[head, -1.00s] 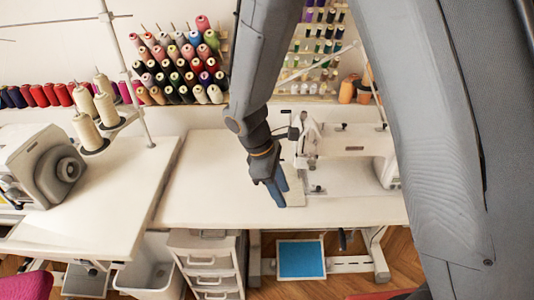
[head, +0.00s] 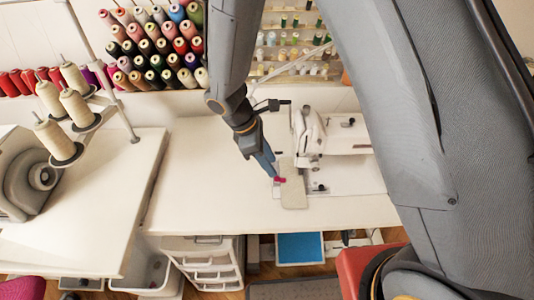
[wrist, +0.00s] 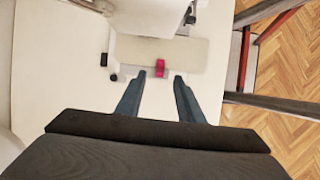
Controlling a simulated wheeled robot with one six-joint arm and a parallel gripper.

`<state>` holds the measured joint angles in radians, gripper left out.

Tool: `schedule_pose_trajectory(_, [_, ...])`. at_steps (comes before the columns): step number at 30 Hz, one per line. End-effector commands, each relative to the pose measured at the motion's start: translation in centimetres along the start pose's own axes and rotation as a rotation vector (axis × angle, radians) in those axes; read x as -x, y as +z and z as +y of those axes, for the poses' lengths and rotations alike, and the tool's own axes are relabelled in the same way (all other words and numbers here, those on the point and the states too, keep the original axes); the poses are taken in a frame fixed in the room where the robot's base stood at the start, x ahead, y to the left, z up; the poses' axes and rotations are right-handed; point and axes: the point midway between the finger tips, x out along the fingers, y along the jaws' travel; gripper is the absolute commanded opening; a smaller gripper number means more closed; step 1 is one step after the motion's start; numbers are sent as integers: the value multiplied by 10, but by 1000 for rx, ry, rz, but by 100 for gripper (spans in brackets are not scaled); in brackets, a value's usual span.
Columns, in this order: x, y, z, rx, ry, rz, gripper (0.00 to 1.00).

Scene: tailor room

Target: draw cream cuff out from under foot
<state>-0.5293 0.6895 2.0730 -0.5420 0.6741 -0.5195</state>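The cream cuff (head: 292,192) is a pale flat strip on the white table by the sewing machine (head: 310,135). In the wrist view the cuff (wrist: 185,55) lies crosswise ahead of my fingers. A small pink piece (wrist: 160,66) sits on its near edge; it also shows in the head view (head: 280,180). The machine's head is above the cuff's far part, and I cannot see the foot's contact clearly. My gripper (wrist: 160,76) is open and empty, its two blue fingertips just short of the pink piece, one to each side. In the head view my gripper (head: 270,176) points down at the cuff's left edge.
The white table (head: 205,180) is clear to the left of the cuff. Another machine (head: 35,185) and cream thread cones (head: 75,105) stand further left. Racks of coloured spools are at the back. White drawers (head: 205,265) and a blue pad (head: 300,248) are below.

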Motion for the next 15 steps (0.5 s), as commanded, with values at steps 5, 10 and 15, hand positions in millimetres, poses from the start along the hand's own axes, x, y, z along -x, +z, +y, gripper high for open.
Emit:
schedule_pose_trajectory(5, [-27,0,-2,4,-3,-2,34])
schedule_pose_trajectory(10, [-48,0,-1,1,-2,-1,34])
schedule_pose_trajectory(15, [-58,0,-1,0,-1,1,34])
